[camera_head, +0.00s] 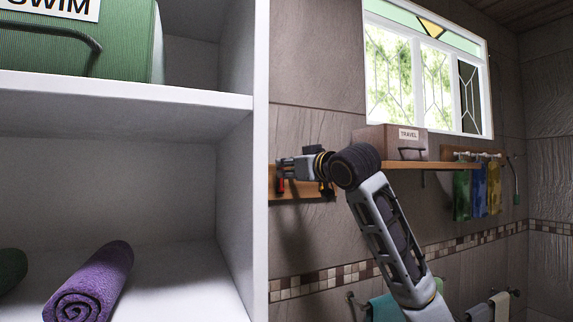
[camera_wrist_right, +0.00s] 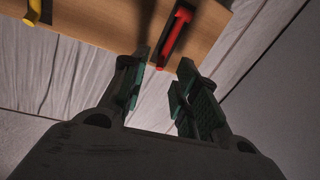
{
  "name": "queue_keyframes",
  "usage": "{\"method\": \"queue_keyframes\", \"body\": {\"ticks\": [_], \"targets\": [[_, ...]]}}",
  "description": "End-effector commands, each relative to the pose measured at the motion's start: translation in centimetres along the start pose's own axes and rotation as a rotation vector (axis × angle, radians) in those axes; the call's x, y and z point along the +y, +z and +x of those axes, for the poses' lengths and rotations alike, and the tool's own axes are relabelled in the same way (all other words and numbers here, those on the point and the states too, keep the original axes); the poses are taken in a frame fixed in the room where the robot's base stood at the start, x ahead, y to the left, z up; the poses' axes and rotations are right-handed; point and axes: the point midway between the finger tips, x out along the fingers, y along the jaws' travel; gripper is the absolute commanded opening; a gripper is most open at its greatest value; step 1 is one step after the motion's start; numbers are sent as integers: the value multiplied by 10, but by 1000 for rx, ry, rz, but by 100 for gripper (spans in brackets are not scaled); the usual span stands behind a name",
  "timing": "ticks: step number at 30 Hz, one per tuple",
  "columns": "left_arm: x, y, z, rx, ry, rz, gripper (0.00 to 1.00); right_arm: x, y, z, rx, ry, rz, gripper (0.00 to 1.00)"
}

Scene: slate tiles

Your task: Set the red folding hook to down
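The red folding hook (camera_wrist_right: 176,34) is mounted on a wooden board (camera_wrist_right: 222,28) in the right wrist view. It stands out from the board; I cannot tell for sure whether it is up or down. My right gripper (camera_wrist_right: 166,76) is open, its two green-padded fingers apart with an empty gap. The red hook lies just beyond the fingertips, roughly in line with the gap, and contact is not clear. In the head view my right gripper (camera_head: 285,168) is at the wall board (camera_head: 300,194), partly covering it, with a small bit of red (camera_head: 280,183) showing. My left gripper is out of view.
A yellow hook (camera_wrist_right: 33,12) is on the same board. A white shelf unit (camera_head: 260,130) with a rolled purple towel (camera_head: 95,280) stands close on the left. To the right are a wooden shelf (camera_head: 440,165) with a TRAVEL box (camera_head: 385,140) and hanging towels (camera_head: 478,190).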

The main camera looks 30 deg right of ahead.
Motion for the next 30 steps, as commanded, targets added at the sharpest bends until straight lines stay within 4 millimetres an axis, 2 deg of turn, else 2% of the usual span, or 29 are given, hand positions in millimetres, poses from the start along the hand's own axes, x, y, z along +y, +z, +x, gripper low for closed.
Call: {"method": "queue_keyframes", "body": {"ticks": [6, 17, 18, 25, 30], "targets": [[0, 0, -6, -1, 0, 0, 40, 1, -1, 16, 0, 1, 0, 30], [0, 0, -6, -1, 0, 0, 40, 0, 0, 20, 0, 1, -1, 30], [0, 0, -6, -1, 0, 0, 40, 0, 0, 20, 0, 1, -1, 29], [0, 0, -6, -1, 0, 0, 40, 0, 0, 19, 0, 1, -1, 0], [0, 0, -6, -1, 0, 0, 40, 0, 0, 19, 0, 1, 0, 0]]}}
